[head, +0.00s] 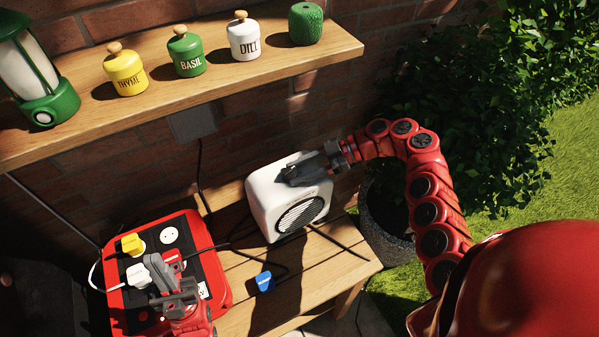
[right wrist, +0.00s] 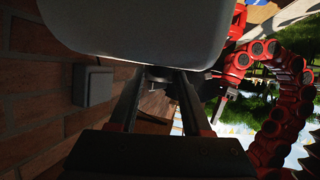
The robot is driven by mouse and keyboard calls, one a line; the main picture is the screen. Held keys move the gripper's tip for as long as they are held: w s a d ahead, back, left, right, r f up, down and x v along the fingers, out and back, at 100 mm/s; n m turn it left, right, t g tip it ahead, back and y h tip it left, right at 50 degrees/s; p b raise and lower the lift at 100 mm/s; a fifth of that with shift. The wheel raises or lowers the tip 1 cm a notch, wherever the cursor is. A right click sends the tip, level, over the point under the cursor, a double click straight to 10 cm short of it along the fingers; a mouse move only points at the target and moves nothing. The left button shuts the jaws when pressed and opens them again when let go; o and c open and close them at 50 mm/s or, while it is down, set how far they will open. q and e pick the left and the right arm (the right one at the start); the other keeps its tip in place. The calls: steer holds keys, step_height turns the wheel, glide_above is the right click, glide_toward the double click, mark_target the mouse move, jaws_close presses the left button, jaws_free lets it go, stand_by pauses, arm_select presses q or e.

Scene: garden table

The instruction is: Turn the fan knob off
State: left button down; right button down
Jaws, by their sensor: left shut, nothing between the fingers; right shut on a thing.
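The white fan (head: 265,205) stands on the wooden bench, its round dark grille facing front right. My right gripper (head: 291,175) reaches over the fan's top from the right. In the right wrist view the fingers close on a small dark knob (right wrist: 158,73) at the edge of the fan's pale body (right wrist: 140,25). The knob is hidden by the gripper in the head view, and its setting cannot be read. My left gripper (head: 160,270) is shut and empty over the red power board (head: 222,290), close to a white plug (head: 137,275).
A yellow plug (head: 131,243) sits in the board, and a blue plug (head: 265,281) lies on the bench (head: 335,275). Dark cables run around the fan. A shelf (head: 230,75) with jars and a green lantern (head: 42,95) is above. A planter (head: 385,230) stands right of the bench.

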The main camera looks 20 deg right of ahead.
steer(key=shift+s+f, duration=0.15)
steer(key=shift+c, duration=1.8)
jaws_free()
steer(key=shift+a, duration=0.1)
steer(key=p+v, duration=0.7)
steer(key=v, duration=1)
steer(key=shift+r, duration=0.35)
